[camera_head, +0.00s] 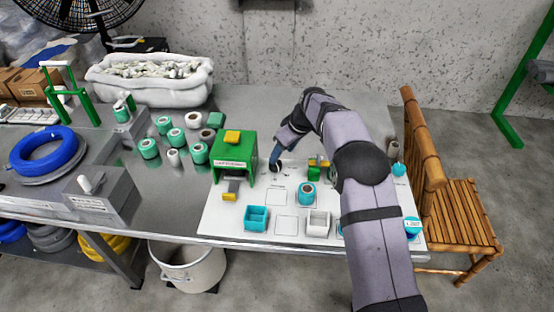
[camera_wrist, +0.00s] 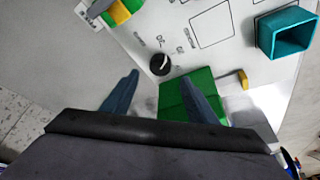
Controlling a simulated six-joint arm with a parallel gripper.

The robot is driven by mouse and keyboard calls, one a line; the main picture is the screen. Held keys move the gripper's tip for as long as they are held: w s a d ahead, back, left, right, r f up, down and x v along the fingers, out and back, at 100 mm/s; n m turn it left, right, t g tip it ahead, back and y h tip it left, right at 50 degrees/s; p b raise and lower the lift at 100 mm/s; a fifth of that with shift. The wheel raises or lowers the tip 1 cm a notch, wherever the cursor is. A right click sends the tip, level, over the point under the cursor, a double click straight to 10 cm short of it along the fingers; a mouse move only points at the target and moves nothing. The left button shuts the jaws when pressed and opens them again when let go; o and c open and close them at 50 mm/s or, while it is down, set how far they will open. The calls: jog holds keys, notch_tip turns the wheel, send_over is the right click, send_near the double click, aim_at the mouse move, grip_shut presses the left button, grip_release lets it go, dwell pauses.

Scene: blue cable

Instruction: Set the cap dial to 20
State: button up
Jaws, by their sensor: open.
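The cap dial is a small round black knob (camera_wrist: 160,64) with a pale mark on it, set in the white board (camera_wrist: 215,65). In the wrist view, printed labels stand around it, one of which looks like 20; they are too small to read surely, and I cannot tell which the mark points at. My gripper (camera_wrist: 160,79) is open, its two blue-grey fingers apart, with the dial just beyond and between their tips. It holds nothing. In the head view my gripper (camera_head: 276,161) is over the dial (camera_head: 275,168), which it partly hides.
A green box (camera_head: 234,152) with a yellow block on top stands close left of my gripper. A smaller green and yellow fixture (camera_head: 317,169) is to the right.

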aim_at(277, 164)
jog(key=shift+p+x, duration=0.65)
jog(key=shift+x, duration=3)
jog(key=shift+c, duration=0.3)
jog(key=c, duration=1)
